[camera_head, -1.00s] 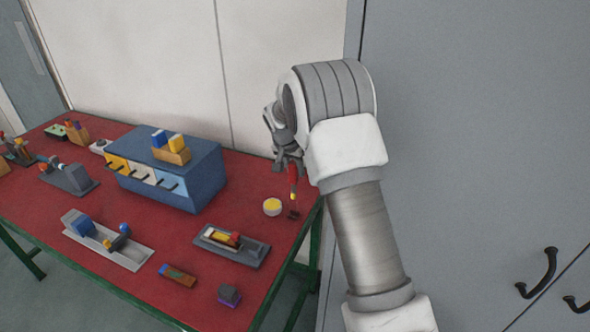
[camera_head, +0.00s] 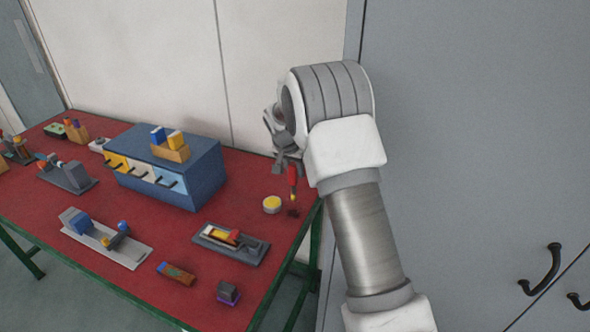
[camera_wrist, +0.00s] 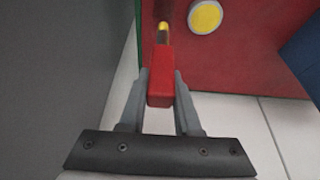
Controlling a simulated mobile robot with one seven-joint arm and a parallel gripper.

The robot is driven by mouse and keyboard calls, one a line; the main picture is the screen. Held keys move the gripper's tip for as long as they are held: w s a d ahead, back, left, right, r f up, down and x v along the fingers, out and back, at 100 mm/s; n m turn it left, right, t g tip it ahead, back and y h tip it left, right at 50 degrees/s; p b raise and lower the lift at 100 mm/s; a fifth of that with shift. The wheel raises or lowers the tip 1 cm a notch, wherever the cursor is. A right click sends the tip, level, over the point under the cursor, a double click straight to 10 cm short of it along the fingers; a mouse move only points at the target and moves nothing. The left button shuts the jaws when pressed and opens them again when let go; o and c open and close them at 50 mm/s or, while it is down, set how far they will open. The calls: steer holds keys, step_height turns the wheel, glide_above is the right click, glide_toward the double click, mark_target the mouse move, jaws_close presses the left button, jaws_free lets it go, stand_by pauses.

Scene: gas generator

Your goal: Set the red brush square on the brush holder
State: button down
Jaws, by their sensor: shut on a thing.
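My gripper (camera_head: 287,163) is shut on the red brush and holds it above the right end of the red table. In the head view the brush (camera_head: 292,176) hangs below the fingers, handle up, close to upright. In the wrist view the red handle (camera_wrist: 161,82) sits between both fingers (camera_wrist: 159,100), with a yellow ferrule at its far end. The bristles are cut off by the frame's top edge. A small dark patch (camera_head: 293,211) lies on the table under the brush; I cannot tell whether it is the brush holder or a shadow.
A round yellow-topped tin (camera_head: 272,204) stands just left of the brush. A blue drawer box (camera_head: 190,180) stands further left. A grey tray (camera_head: 231,245) with coloured parts lies nearer the front. The table's right edge is close, beside a grey cabinet (camera_head: 480,150).

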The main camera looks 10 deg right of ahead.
mark_target(295, 185)
steer(key=shift+f+b, duration=2.2)
steer(key=shift+f, duration=0.8)
steer(key=c, duration=0.5)
jaws_free()
steer(key=shift+c, duration=0.2)
steer(key=p+v, duration=0.1)
steer(key=v, duration=1.6)
steer(key=shift+r, duration=0.3)
